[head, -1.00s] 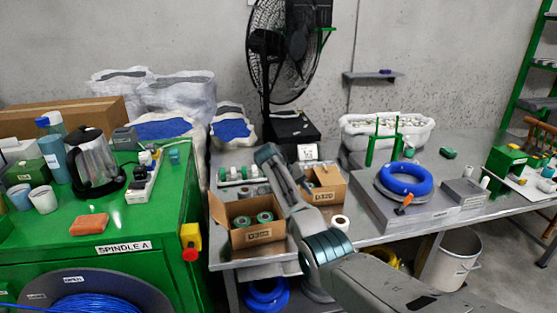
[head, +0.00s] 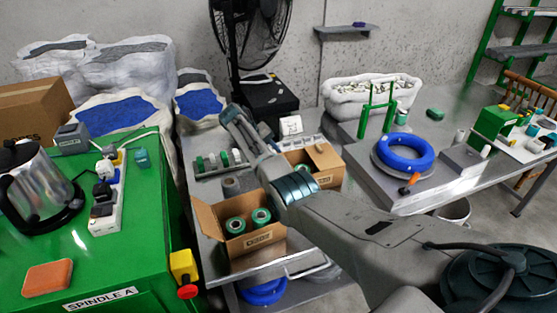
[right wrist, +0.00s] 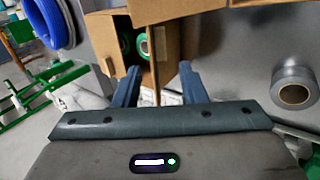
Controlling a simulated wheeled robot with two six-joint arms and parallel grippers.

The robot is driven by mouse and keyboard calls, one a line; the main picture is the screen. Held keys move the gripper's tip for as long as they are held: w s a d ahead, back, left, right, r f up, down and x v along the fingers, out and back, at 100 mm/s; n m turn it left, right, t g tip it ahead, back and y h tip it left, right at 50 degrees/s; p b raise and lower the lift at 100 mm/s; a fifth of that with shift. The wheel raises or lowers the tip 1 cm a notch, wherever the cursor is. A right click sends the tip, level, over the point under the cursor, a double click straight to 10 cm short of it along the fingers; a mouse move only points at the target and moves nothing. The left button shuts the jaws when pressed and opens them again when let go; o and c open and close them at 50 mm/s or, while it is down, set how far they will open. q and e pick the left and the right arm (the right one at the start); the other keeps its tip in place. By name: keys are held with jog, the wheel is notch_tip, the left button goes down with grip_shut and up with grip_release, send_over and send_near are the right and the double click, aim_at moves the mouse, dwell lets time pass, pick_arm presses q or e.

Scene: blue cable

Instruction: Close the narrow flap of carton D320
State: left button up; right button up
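Two open brown cartons stand on the grey bench in the head view; their labels are too small to read surely as D320. The front carton (head: 238,238) holds green-rimmed rolls, with flaps standing out. The back carton (head: 322,163) is partly hidden by my right arm. My right gripper (right wrist: 157,80) is open and empty in the right wrist view. Its fingers point toward an open carton (right wrist: 160,55) with green rolls and raised flaps; contact cannot be told. In the head view the right hand is beyond the cartons, its fingertips unclear. My left gripper is not in view.
A grey roll (right wrist: 295,88) stands beside the carton in the right wrist view. A blue cable coil (head: 404,153) lies on a grey platform to the right. A rack of small rolls (head: 220,162) and a fan (head: 250,40) are behind. The green Spindle A cabinet (head: 100,240) is at left.

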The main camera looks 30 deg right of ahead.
jog(key=w+x, duration=0.1)
jog(key=x, duration=0.5)
jog(key=shift+s+d+f, duration=0.25)
jog(key=shift+s+f, duration=0.1)
jog(key=shift+s, duration=0.1)
grip_shut()
